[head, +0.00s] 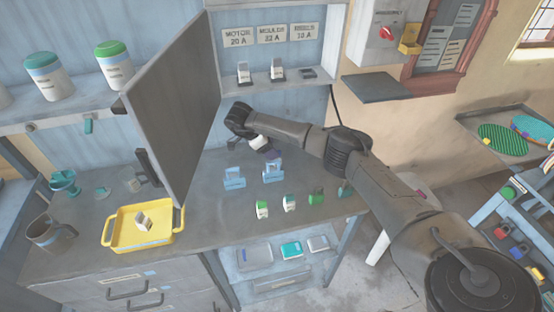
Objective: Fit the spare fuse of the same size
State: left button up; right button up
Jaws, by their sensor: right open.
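The fuse board on the back wall has three labelled places, the left one reading MOTOR 20 A. Two white-and-dark fuses, a left one (243,73) and a middle one (277,69), stand below the labels. The right place (307,73) holds only a low dark base. Several spare fuses stand in a row on the bench, including white-and-green ones (262,209) (290,203) and a green one (316,197). Another pale fuse (143,221) lies in the yellow tray (130,242). My right gripper (270,153) is open above the bench, behind the row. My left gripper is not in view.
A large grey door panel (172,105) stands open left of the board and hides part of the bench. Two blue holders (233,182) (272,175) stand behind the spare fuses. A mug (50,235) is at the left.

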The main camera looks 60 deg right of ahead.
jog(key=b+x, duration=0.1)
jog(key=x, duration=0.4)
jog(key=c, duration=1.1)
jog(key=shift+r, duration=0.1)
